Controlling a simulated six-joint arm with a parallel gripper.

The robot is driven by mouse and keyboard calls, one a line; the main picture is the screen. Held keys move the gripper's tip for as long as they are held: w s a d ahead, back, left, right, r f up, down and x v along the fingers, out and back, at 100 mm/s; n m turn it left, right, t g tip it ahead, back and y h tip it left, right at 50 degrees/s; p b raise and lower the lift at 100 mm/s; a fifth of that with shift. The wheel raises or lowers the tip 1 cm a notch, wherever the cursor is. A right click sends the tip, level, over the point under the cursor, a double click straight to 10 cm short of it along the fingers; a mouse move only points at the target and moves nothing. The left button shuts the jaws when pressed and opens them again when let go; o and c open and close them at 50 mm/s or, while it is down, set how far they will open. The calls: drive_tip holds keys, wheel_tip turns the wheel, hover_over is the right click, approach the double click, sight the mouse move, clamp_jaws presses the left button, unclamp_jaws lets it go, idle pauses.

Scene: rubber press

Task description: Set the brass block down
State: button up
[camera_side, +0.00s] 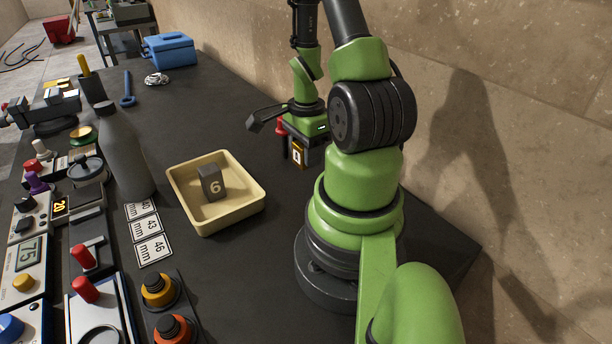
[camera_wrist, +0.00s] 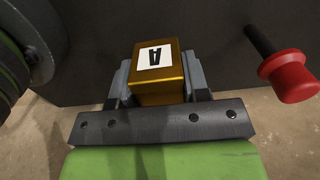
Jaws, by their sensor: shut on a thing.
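The brass block (camera_side: 298,156) is beneath my gripper (camera_side: 302,143) on the far right part of the dark table in the side view. In the wrist view, the brass block (camera_wrist: 172,88) is gold with a white label marked A, and it sits between the two grey jaws of my gripper (camera_wrist: 160,84). The jaws are shut on its sides. The block looks close to the table surface, but I cannot tell whether its base touches it.
A red-topped dark peg (camera_side: 281,128) stands close to the left of the block; the wrist view shows it too (camera_wrist: 290,75). A cream tray (camera_side: 240,217) holds a dark block marked 6 (camera_side: 212,183). A grey bottle (camera_side: 124,150) and several controls line the left.

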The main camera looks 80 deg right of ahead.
sight(306, 185)
drive_tip(key=shift+f, duration=2.95)
drive_tip(key=o, duration=1.2)
drive_tip(key=shift+f, duration=0.1)
